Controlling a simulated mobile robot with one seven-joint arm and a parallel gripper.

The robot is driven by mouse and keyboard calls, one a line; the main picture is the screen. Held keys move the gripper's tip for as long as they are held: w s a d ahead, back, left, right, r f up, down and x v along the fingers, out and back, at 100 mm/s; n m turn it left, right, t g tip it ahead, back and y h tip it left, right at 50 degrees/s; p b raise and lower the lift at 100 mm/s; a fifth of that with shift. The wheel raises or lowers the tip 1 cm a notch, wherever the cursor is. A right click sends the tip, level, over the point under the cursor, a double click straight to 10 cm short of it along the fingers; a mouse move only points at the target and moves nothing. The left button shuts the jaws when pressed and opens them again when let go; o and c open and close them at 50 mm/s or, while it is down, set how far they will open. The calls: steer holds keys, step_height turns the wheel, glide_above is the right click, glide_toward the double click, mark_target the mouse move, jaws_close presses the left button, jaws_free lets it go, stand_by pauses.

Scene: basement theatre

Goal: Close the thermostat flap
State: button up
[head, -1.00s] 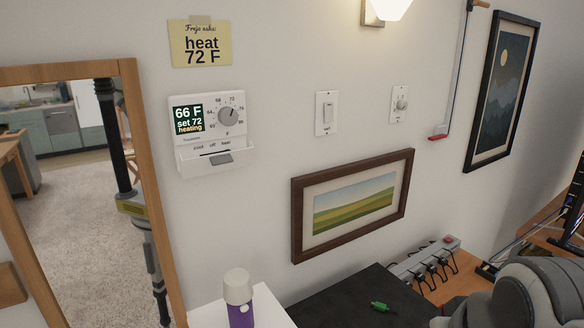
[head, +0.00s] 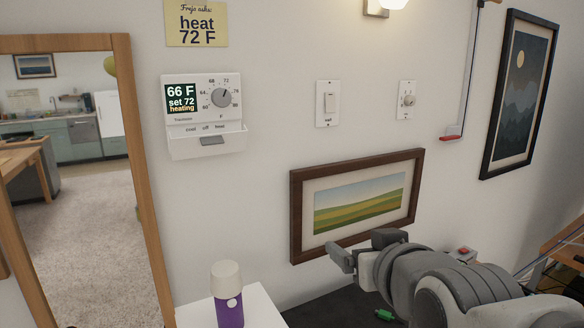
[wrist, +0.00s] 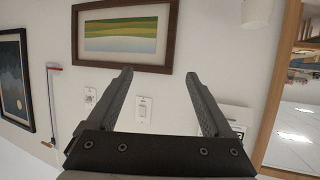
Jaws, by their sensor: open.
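The white thermostat (head: 203,98) is on the wall at the upper left of the head view. Its screen reads 66 F, set 72, heating, with a grey dial beside it. Its flap (head: 208,147) hangs open along the lower edge, tilted out from the wall, baring a cool/off/heat slider strip. My gripper (head: 362,248) is open and empty, in front of the landscape picture, well to the right of and below the flap. In the wrist view, the two fingers of my gripper (wrist: 158,82) are spread apart; the right one partly hides a white unit that looks like the thermostat (wrist: 238,117).
A yellow note (head: 196,22) reads heat 72 F above the thermostat. A purple bottle (head: 229,308) stands on a white surface below. A wooden-framed mirror (head: 139,150) is at left. The framed landscape (head: 355,205) and light switch (head: 327,102) are right of the thermostat. Wall around the flap is clear.

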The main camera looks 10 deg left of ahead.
steer(key=w+a+r+n+t+y+b, duration=0.15)
steer(key=a+y+b, duration=0.25)
steer(key=a, duration=0.4)
steer(key=n+t+y+b, duration=0.3)
steer(key=y+b, duration=0.1)
steer(key=y, duration=0.2)
glide_toward(213, 144)
steer(key=shift+m, duration=0.25)
steer(key=p+x, duration=0.3)
steer(key=x, duration=0.5)
steer(key=shift+w+p, duration=0.15)
steer(key=shift+p, duration=0.25)
